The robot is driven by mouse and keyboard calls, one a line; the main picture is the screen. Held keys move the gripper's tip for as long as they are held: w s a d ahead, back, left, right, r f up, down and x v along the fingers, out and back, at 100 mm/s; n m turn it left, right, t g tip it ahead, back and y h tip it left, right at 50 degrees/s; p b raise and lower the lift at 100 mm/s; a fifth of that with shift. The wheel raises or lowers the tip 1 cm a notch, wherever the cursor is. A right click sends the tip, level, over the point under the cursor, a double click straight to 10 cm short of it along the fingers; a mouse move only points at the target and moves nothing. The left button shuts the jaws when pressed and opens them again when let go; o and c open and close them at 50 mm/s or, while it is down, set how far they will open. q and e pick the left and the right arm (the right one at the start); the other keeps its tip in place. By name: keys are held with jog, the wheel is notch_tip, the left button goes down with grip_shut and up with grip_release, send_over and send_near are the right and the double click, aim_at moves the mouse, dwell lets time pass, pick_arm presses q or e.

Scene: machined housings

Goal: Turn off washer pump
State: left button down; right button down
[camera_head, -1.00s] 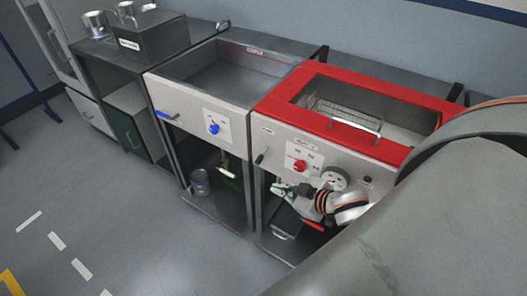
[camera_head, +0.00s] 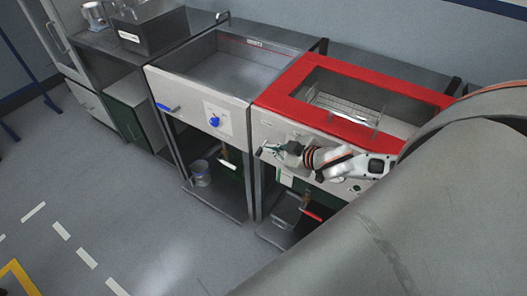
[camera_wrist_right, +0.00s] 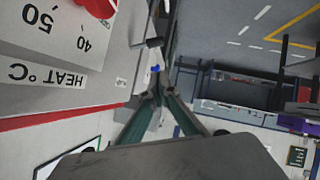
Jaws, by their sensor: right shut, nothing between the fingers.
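The washer with a red lid (camera_head: 277,92) stands right of centre in the head view. My right gripper (camera_head: 262,151) is shut and empty in front of the left part of its light front panel (camera_head: 270,122). My gripper and wrist cover the panel's controls there. In the right wrist view, the closed fingers (camera_wrist_right: 158,88) point along the panel, which shows a "HEAT °C" label (camera_wrist_right: 46,76) and part of a red knob (camera_wrist_right: 100,7). A small dark lever-like part (camera_wrist_right: 153,43) sticks out from the panel beyond the fingertips; contact cannot be told. My left gripper is out of view.
Left of the washer is a sink unit with a blue knob (camera_head: 214,121) and blue-marked lever (camera_head: 168,107). A can (camera_head: 201,173) stands on its lower shelf. A red-handled valve (camera_head: 312,214) hangs below the washer. The floor in front is clear.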

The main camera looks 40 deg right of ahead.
aim_at(261, 149)
jog(key=w+f, duration=0.5)
jog(key=f, duration=0.1)
jog(key=shift+d, duration=0.25)
